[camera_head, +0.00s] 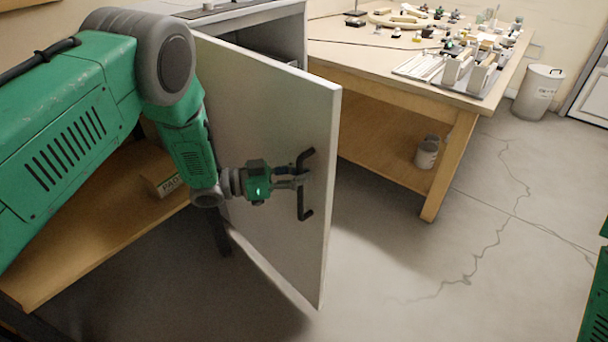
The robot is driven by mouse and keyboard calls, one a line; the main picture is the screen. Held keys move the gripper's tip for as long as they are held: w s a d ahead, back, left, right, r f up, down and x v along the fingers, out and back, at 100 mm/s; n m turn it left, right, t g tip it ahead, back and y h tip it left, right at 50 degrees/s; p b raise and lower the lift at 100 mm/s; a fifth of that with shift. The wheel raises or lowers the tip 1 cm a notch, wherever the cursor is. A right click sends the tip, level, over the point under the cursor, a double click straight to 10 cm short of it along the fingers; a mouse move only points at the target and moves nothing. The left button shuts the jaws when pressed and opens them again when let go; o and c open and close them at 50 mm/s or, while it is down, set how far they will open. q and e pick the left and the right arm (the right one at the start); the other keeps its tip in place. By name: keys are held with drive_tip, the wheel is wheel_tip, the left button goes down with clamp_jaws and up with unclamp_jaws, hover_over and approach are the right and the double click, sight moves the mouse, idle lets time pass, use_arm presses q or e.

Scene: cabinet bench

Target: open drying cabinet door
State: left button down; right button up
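The drying cabinet (277,31) is a grey box at the upper centre. Its flat pale door (270,110) stands partly open, swung out towards me, with a gap to the cabinet body behind its top edge. A black bar handle (306,208) is on the door's outer face near its free right edge. My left gripper (299,179) is at the middle of this handle, and its fingers appear closed around the bar. The small fingers partly cover the bar. Most of the cabinet's inside is hidden by the door. My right gripper is out of view.
A wooden bench (365,60) with many small parts on top stands behind the door. A bucket (427,152) sits on its lower shelf. A low wooden shelf with a box (160,180) is at left. A white bin (537,92) stands at upper right. The floor at right is clear.

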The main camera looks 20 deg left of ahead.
use_arm(q)
drive_tip(key=shift+w+a+r, duration=0.1)
drive_tip(key=shift+a, duration=0.35)
drive_tip(key=c, duration=1.5)
unclamp_jaws()
drive_tip(key=shift+c, duration=0.2)
drive_tip(key=shift+a, duration=0.2)
drive_tip(key=v, duration=1.2)
drive_tip(key=shift+f, duration=0.25)
drive_tip(key=shift+d, duration=0.1)
